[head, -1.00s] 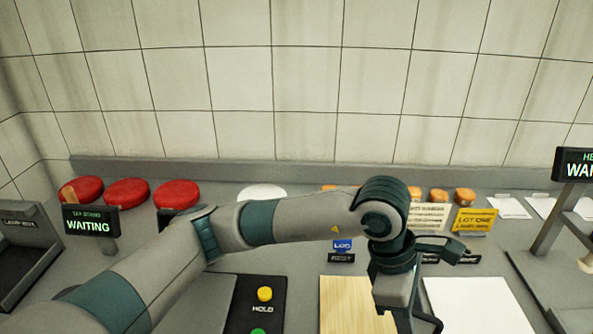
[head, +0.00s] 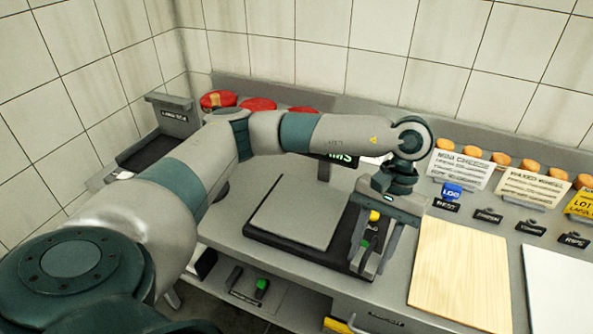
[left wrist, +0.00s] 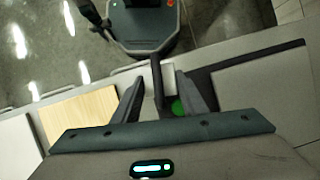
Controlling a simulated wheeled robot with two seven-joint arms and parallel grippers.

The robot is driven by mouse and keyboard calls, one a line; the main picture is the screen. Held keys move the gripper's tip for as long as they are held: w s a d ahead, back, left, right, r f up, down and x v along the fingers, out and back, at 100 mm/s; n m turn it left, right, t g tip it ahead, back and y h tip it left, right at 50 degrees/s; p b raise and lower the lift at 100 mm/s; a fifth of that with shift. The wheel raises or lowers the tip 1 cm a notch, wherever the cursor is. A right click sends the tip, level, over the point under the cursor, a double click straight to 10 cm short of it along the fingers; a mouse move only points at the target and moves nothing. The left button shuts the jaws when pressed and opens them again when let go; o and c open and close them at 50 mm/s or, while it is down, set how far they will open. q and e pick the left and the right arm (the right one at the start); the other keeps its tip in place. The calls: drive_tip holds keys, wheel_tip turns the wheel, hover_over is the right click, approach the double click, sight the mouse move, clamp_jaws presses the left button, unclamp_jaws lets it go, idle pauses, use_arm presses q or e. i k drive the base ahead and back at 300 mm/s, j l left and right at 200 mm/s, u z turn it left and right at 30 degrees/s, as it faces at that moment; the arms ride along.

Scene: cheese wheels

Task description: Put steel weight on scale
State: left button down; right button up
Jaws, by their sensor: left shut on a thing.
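The scale has a grey plate (head: 292,212) on a black base, with a yellow and a green button at its right end. Its display (head: 340,160) is partly hidden behind my left arm. My left gripper (head: 368,264) points down over the button end of the scale, right of the plate. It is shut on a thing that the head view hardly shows. In the left wrist view a slim dark piece (left wrist: 158,85) stands between the fingers; I take it for the steel weight, but its shape is mostly hidden. The green button (left wrist: 178,107) shows beside it.
A pale wooden board (head: 460,270) lies right of the scale, with a white sheet (head: 562,285) beyond it. Signs, small labels and several orange cheeses line the back. Red cheese wheels (head: 258,104) stand at the back left. A dark tray (head: 155,150) is at the far left.

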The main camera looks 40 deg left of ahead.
sight(302, 206)
drive_tip(key=i+l, duration=0.1)
drive_tip(key=l, duration=0.25)
drive_tip(key=i+l, duration=0.15)
drive_tip(key=l, duration=0.15)
drive_tip(key=u, duration=1.25)
